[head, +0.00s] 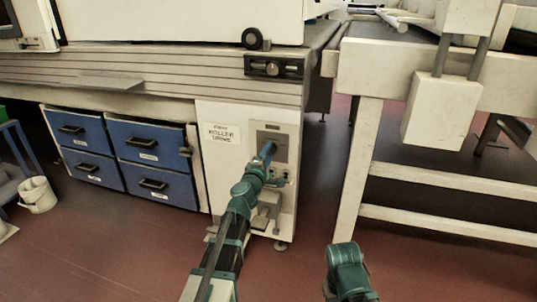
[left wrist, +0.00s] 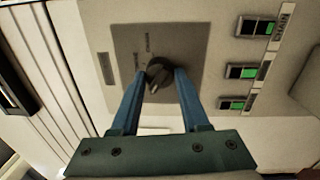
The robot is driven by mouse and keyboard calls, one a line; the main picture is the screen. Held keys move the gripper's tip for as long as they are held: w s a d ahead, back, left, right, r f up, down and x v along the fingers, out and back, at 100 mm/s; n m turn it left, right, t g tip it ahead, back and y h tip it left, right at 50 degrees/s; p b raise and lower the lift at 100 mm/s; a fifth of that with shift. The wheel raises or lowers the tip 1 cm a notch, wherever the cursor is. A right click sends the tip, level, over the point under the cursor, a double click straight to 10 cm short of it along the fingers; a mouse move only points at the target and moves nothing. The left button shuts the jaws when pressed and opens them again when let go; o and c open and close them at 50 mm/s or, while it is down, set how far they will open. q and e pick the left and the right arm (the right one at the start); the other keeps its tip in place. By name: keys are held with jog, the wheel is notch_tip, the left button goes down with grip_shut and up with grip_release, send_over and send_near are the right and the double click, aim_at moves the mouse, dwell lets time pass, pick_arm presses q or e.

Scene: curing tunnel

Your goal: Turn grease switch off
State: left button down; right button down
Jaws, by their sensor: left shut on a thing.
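The switch is a dark rotary knob (left wrist: 160,72) on a grey plate (left wrist: 128,45) in the left wrist view, with small lettering around it that I cannot read clearly. The same plate (head: 281,137) is on the front of a pale cabinet in the head view, where my gripper hides the knob. My left gripper (head: 268,150) reaches the plate from below. In the left wrist view its two blue fingers (left wrist: 158,78) are closed on the sides of the knob. The knob's pointer sits tilted. The right gripper's fingers are not visible.
Several rocker switches with green faces (left wrist: 243,72) are right of the plate. The cabinet has a "roller drive" label (head: 221,134). Blue drawers (head: 150,143) are to its left, and a white bucket (head: 38,195) stands on the floor. A pale frame leg (head: 358,165) stands to the right.

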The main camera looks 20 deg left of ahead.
pick_arm(q)
jog(key=shift+n, duration=1)
jog(key=shift+s, duration=0.1)
jog(key=shift+c, duration=2)
grip_release()
